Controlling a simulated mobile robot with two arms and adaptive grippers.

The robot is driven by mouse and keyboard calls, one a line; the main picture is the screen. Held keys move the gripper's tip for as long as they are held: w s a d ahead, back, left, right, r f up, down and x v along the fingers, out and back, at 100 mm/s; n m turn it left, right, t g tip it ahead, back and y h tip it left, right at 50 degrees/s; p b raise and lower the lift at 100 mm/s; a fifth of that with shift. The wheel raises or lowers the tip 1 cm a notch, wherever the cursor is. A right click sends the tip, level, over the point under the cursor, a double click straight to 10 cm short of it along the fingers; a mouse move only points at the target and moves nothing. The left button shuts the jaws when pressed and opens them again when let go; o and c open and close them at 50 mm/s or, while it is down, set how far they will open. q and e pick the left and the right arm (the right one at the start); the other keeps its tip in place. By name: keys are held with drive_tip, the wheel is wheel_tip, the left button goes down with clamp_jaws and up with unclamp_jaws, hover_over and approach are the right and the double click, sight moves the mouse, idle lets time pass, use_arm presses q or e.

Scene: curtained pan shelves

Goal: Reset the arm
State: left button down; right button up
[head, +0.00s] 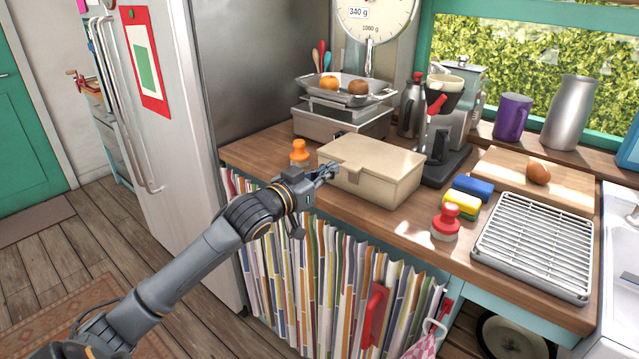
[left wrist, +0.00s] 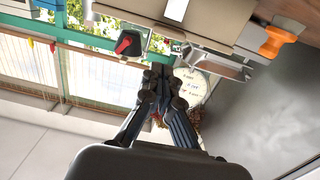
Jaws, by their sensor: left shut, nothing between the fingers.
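My left arm reaches in from the lower left in the head view. My left gripper (head: 328,171) is shut and empty, at the front left of a closed beige box (head: 385,175) on the wooden counter. From this view I cannot tell whether the fingertips touch the box. The left wrist view is turned upside down and shows the gripper fingers (left wrist: 159,84) together with nothing between them. The beige box (left wrist: 190,12) shows at its top edge. My right gripper is not in view.
An orange-topped brush (head: 299,152) stands left of the box. A scale (head: 342,122) holding fruit is behind it, with a coffee maker (head: 447,135) to the right. A striped curtain (head: 320,280) hangs below the counter.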

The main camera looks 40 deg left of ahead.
use_arm(q)
drive_tip(key=shift+s+a+f, duration=0.1)
drive_tip(key=shift+s+f, duration=0.1)
drive_tip(key=shift+s, duration=0.55)
drive_tip(key=shift+s+f, duration=0.2)
drive_tip(key=shift+s, duration=0.55)
drive_tip(key=a+f+n+g+y, duration=0.1)
drive_tip(key=a+f+g+y, duration=0.15)
drive_tip(key=f, duration=1.05)
drive_tip(key=a+f+n+g+y, duration=0.15)
drive_tip(key=a+f, duration=0.25)
drive_tip(key=f, duration=0.8)
drive_tip(key=s+d+f+g, duration=0.1)
drive_tip(key=s+f+g, duration=0.1)
drive_tip(key=s+f, duration=0.65)
drive_tip(key=s+d+f+g, duration=0.1)
drive_tip(key=s+f+g, duration=0.15)
drive_tip(key=f, duration=1.15)
drive_tip(key=s+d+f+m+g, duration=0.1)
drive_tip(key=s+d+f, duration=0.5)
drive_tip(key=s, duration=0.7)
drive_tip(key=s+d+f+m+g+h, duration=0.1)
drive_tip(key=s+d+f+g, duration=0.3)
drive_tip(key=s+f, duration=0.6)
drive_tip(key=s+d+f+m+g+h, duration=0.1)
drive_tip(key=s+d+f, duration=0.7)
drive_tip(key=s, duration=0.8)
drive_tip(key=shift+d+f+m+g, duration=0.35)
drive_tip(key=shift+m+g, duration=0.1)
drive_tip(key=shift+g, duration=0.6)
